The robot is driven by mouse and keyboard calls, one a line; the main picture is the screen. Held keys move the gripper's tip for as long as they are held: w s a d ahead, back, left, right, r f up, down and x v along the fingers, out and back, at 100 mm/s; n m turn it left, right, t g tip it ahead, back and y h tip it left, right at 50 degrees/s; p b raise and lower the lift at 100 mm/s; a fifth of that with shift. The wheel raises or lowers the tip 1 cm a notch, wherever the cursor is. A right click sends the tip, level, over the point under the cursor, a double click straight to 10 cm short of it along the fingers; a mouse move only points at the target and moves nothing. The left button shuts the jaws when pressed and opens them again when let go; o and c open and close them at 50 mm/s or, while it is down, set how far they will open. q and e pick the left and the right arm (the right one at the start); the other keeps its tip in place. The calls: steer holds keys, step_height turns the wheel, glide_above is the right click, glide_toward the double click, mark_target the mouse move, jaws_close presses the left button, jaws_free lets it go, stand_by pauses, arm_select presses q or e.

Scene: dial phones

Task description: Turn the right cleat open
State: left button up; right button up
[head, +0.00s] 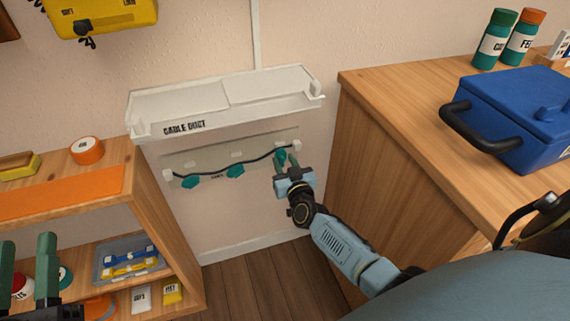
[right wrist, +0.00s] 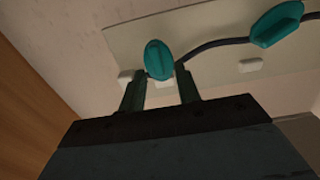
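The right cleat (head: 281,156) is a teal knob at the right end of a pale wall panel (head: 215,159). In the right wrist view the right cleat (right wrist: 158,60) stands upright, across the dark cable (right wrist: 208,44). My right gripper (head: 287,167) is open, and its fingertips (right wrist: 161,72) are on either side of the cleat's near end; contact cannot be told. The middle cleat (head: 235,171) and left cleat (head: 191,182) lie more slanted along the cable. My left gripper (head: 27,240) is open and empty at the lower left, in front of the shelf.
A white cable duct tray (head: 225,100) juts out above the panel. A wooden cabinet (head: 400,150) stands close on the right with a blue box (head: 525,115) on top. An open wooden shelf (head: 158,210) stands on the left. Floor (head: 265,275) shows between them.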

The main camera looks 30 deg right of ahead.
jaws_close()
